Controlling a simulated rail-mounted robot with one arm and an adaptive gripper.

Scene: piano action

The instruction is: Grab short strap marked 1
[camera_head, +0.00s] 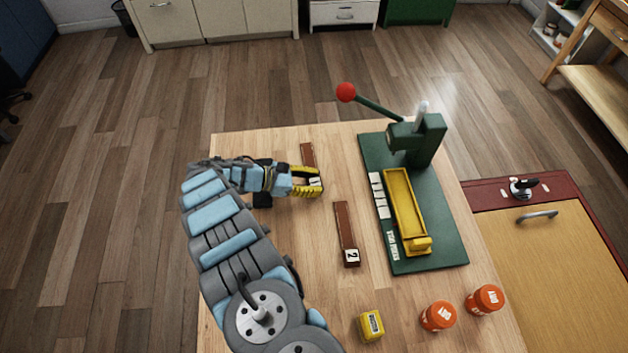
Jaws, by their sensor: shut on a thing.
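A short brown strap (308,153) lies on the wooden table near its far edge. Its near end, with a white label, is between the yellow fingers of my gripper (316,182). The mark on that label is mostly hidden by the fingers. My gripper reaches in from the left and is shut on this strap. A second brown strap (344,225) with a white label marked 2 lies nearer, to the right of my gripper, and is apart from it.
A green press (415,140) with a red-knobbed lever and a yellow tray (404,205) stands on a green base at the right. A yellow block (371,325) and two orange jars (438,316) (485,299) sit near the front. The table's middle between the straps is clear.

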